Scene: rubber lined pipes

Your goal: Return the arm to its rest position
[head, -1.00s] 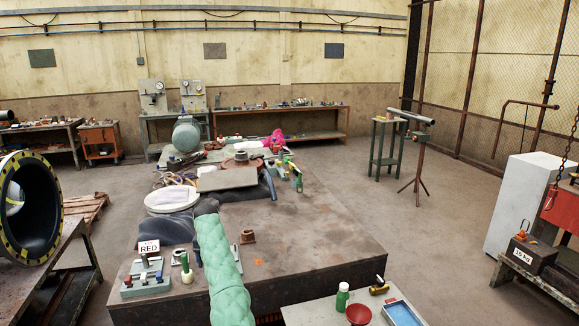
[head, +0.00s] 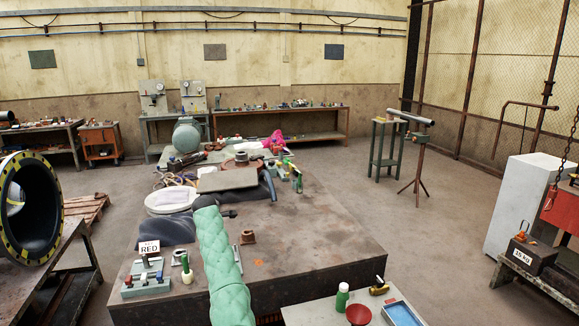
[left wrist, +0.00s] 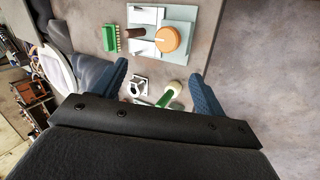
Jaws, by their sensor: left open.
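My left arm (head: 218,260), in a green quilted sleeve, reaches forward over the big workbench from the bottom of the head view. A small dark part shows at its far end; the fingers cannot be made out there. In the left wrist view my left gripper (left wrist: 160,88) has two blue fingers spread wide apart with nothing held between them. Beyond and below them lie a green-handled tool with a cream knob (left wrist: 170,92) and a small white block (left wrist: 134,85). My right gripper is in neither view.
The workbench (head: 310,240) has a clear right half. A pale round dish (head: 170,200), a board (head: 227,179) and a grey tray with a RED sign (head: 147,284) are around the arm. A side table (head: 320,312) with a blue tray (head: 401,313) stands in front.

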